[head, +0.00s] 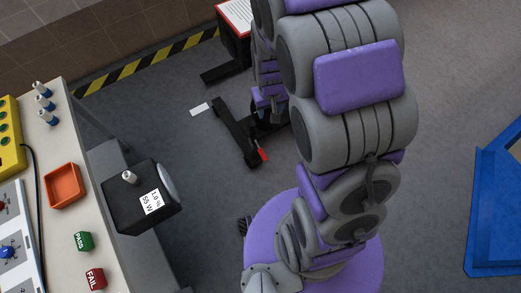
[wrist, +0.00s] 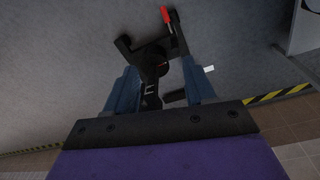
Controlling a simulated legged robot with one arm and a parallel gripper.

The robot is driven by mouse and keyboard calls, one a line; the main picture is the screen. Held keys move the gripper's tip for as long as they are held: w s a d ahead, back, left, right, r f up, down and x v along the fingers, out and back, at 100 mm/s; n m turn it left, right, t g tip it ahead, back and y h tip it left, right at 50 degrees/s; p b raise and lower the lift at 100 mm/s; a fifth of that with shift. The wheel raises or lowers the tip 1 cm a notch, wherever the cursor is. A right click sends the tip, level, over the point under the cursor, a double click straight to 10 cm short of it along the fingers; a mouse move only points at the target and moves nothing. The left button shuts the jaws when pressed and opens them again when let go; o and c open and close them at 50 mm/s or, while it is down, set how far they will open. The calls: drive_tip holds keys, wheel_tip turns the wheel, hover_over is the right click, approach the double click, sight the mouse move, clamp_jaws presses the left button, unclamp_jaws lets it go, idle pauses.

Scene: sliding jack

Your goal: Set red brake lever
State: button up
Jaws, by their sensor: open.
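The red-tipped lever (head: 262,155) lies at the lower end of a black jack frame (head: 236,132) on the floor in the head view. In the wrist view the red lever tip (wrist: 174,15) is at the top, beyond my fingertips. My gripper (wrist: 158,68) is open, with one blue finger on each side of the dark jack parts (wrist: 155,58). I cannot tell whether the fingers touch them. In the head view my gripper (head: 268,103) is small and partly hidden by my arm, near the frame.
A red-and-black stand with a white sheet (head: 236,16) is at the top. A workbench (head: 70,140) with an orange tray (head: 64,185) and a black box (head: 142,196) fills the left. A blue object (head: 497,210) is at the right.

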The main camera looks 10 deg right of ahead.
drive_tip(key=w+f, duration=0.5)
drive_tip(key=f, duration=0.7)
drive_tip(key=n+t+p, duration=0.2)
drive_tip(key=t, duration=0.2)
approach(261, 151)
drive_tip(key=b+x, duration=0.5)
drive_tip(key=x, duration=0.6)
drive_tip(key=shift+w+f, duration=0.15)
drive_tip(key=shift+f, duration=0.2)
drive_tip(key=shift+c, duration=0.3)
clamp_jaws()
